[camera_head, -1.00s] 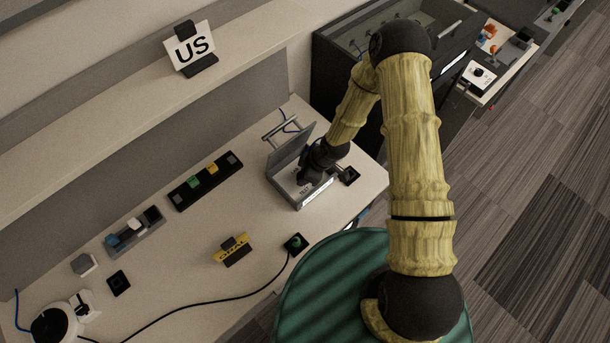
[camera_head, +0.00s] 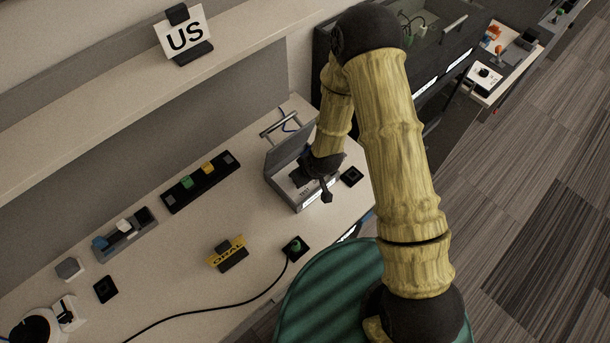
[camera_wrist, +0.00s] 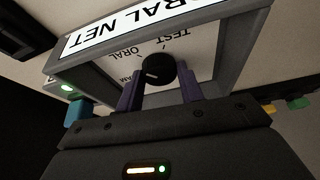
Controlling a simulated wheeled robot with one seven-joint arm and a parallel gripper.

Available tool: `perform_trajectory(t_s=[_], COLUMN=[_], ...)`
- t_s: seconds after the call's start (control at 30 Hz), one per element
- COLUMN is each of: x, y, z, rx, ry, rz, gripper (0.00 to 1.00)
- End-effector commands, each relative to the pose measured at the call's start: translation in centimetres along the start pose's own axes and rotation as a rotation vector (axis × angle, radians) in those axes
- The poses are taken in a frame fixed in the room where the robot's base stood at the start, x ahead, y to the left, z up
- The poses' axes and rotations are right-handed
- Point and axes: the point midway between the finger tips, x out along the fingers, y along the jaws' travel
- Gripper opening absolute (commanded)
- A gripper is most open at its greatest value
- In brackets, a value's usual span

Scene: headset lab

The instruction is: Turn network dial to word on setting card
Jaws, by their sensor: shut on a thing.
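The network dial (camera_wrist: 158,70) is a black knob with a white mark on the grey box's sloping white face, in the wrist view. The words TEST, ORAL and one ending in AM are printed around it. The mark lies toward the left, on the ORAL and AM side; I cannot tell which word it meets. My gripper (camera_wrist: 160,88) has its purple fingers on either side of the dial, shut on it. In the head view my gripper (camera_head: 308,178) is over the grey box (camera_head: 292,196) and hides the dial. A yellow card (camera_head: 226,252) reading ORAL stands on the desk.
A white US sign (camera_head: 186,38) stands on the shelf. Desk between the yellow card and box is clear.

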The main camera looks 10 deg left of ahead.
Motion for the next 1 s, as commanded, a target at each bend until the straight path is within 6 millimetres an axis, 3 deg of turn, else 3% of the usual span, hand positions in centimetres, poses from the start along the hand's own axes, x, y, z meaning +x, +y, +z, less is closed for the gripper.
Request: perform_trajectory(t_s=[0.37,0.4,0.5,0.83,1.0], x=[0.0,0.0,0.0,-0.1,-1.1], y=[0.0,0.0,0.0,0.0,0.1], z=[0.0,0.0,0.0,0.0,0.0], rx=[0.007,0.007,0.007,0.006,0.006], ry=[-0.001,-0.001,-0.001,0.000,0.000], rz=[0.003,0.003,0.003,0.003,0.003], gripper=[0.14,0.39,0.59,0.59,0.59])
